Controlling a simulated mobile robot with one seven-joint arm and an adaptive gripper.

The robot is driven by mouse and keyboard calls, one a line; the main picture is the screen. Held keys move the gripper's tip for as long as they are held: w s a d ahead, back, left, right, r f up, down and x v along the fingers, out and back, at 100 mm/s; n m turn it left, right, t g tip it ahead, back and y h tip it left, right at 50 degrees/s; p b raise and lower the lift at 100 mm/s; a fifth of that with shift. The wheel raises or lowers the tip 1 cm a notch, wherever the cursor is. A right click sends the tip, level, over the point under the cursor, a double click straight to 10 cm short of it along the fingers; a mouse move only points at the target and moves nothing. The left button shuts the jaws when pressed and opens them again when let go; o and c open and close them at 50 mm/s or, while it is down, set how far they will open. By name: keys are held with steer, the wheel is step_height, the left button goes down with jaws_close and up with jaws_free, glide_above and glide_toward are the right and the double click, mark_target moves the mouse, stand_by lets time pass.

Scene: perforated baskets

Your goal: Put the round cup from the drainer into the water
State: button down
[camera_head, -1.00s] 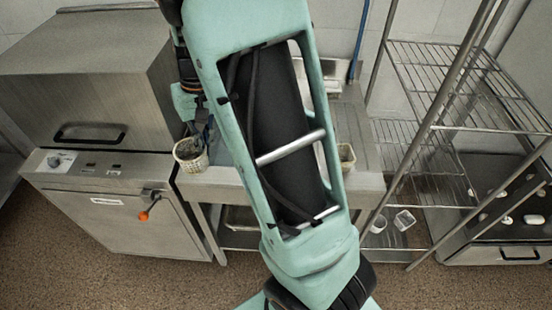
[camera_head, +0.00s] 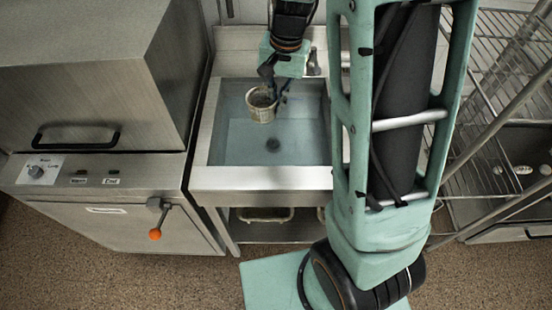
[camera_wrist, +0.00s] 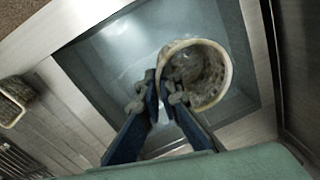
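The round cup (camera_head: 261,106) is a cream perforated basket with a dirty, dark inside. The sink (camera_head: 220,183) holds bluish water (camera_head: 235,145), with a dark drain at the bottom. The cup is over the water; I cannot tell whether its base touches the surface.
A steel dishwasher (camera_head: 90,90) with an orange-knobbed lever stands left of the sink. A wire rack (camera_head: 490,60) stands at the right. Another basket (camera_wrist: 14,100) shows at the left of the wrist view. My arm covers the sink's right side.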

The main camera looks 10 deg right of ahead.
steer(key=a+f+m+b, duration=0.3)
steer(key=f+m+b, duration=0.2)
steer(key=f, duration=0.5)
steer(key=a+f+m+h+b, duration=0.1)
steer(key=a+f+m+b, duration=0.2)
steer(key=f+m+b, duration=0.3)
steer(key=a+f+m+b, duration=0.3)
steer(key=f+b, duration=0.6)
steer(key=f, duration=0.6)
steer(key=shift+s+a+m+t, duration=0.1)
steer(key=shift+a+m+t, duration=0.1)
steer(key=shift+m, duration=0.5)
steer(key=shift+s+a+m+t, duration=0.1)
steer(key=shift+m+t, duration=0.1)
steer(key=shift+m, duration=0.5)
steer(key=shift+f, duration=0.25)
steer(key=c, duration=2.2)
jaws_free()
steer(key=shift+r, duration=0.1)
steer(key=shift+o, duration=0.2)
steer(key=shift+r, duration=0.1)
step_height(320, 180, up, 12)
steer(key=s+p, duration=0.1)
steer(key=p, duration=0.2)
